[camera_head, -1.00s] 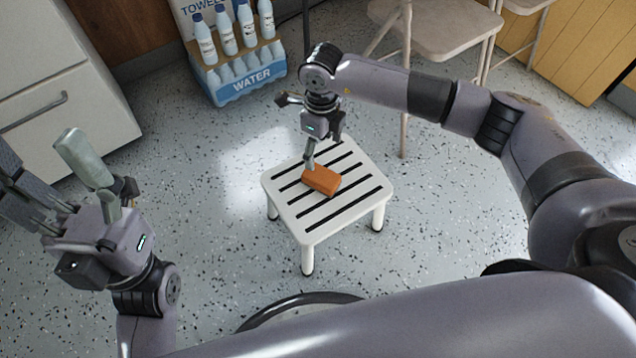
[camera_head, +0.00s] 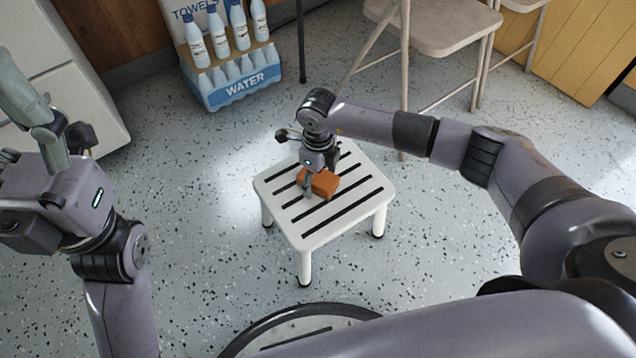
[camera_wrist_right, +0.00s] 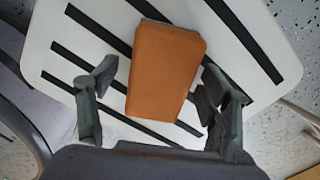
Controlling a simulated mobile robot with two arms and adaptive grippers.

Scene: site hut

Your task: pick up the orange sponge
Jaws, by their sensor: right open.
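The orange sponge (camera_head: 323,184) lies on the slatted top of a white stool (camera_head: 335,228). My right gripper (camera_head: 312,182) is directly over it, low and pointing down. In the right wrist view the sponge (camera_wrist_right: 165,70) lies between the two grey fingers of the open right gripper (camera_wrist_right: 158,88), with a gap on each side. In the head view the gripper hides part of the sponge. My left gripper (camera_head: 38,118) is raised at the left edge, away from the stool; it is partly cut off, and its opening is unclear.
A pack of water bottles (camera_head: 236,84) stands on the floor behind the stool. A folding chair (camera_head: 435,30) is at the back right, and a white cabinet (camera_head: 70,75) is at the left. Speckled floor is free around the stool.

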